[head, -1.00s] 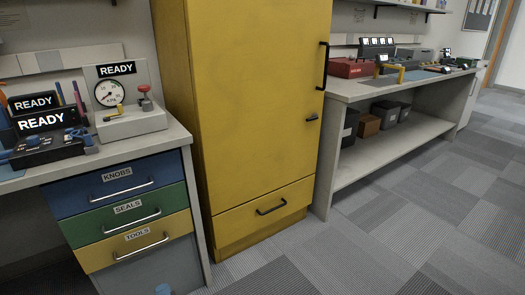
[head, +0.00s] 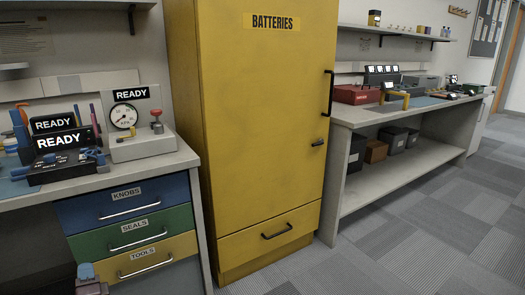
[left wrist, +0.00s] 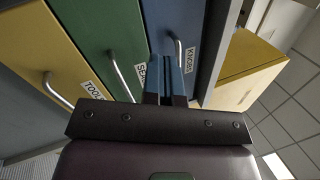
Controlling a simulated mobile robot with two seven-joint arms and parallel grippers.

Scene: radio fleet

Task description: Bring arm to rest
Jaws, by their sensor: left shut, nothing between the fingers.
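My left gripper (head: 86,270) is low at the left edge of the head view, in front of the drawer unit. In the left wrist view its two blue fingers (left wrist: 166,80) are together with nothing between them. They point toward the drawer fronts, and I cannot tell the exact gap. The blue KNOBS drawer (head: 122,201), green SEALS drawer (head: 132,232) and yellow TOOLS drawer (head: 150,258) look closed. My right gripper is not in view.
A bench (head: 185,160) above the drawers holds a gauge box (head: 140,125) and radios reading READY (head: 60,143). A yellow BATTERIES cabinet (head: 260,110) stands beside it, shut. A second bench (head: 345,113) is at right. Carpet floor (head: 400,250) is clear at right.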

